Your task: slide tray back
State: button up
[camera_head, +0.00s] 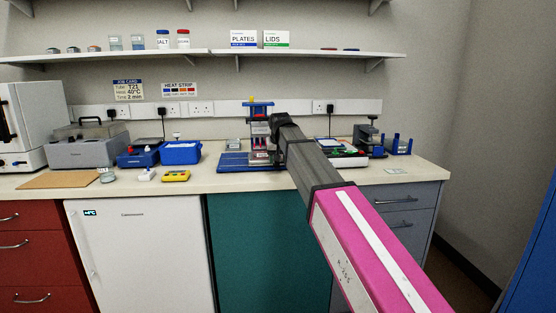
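A blue flat base, possibly the tray (233,165), lies on the bench near the middle. A stand with a blue top and yellow knob (257,106) rises from it, with small grey and red parts low down. My arm reaches in from the lower right. My gripper (266,132) is at the stand, above the base's right part. The fingers are small and partly hidden by my wrist, so I cannot tell whether they are open or touch anything. My arm also covers the right side of the base.
A white-and-black device (344,157) with green and red parts stands to the right, partly behind my arm. Blue boxes (181,152), a yellow item (176,176) and a grey lidded bath (84,150) stand to the left. The front bench edge between is clear.

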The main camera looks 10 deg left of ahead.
jog(key=v, duration=1)
jog(key=shift+s+r, duration=0.2)
jog(key=shift+r, duration=0.1)
jog(key=shift+s, duration=0.1)
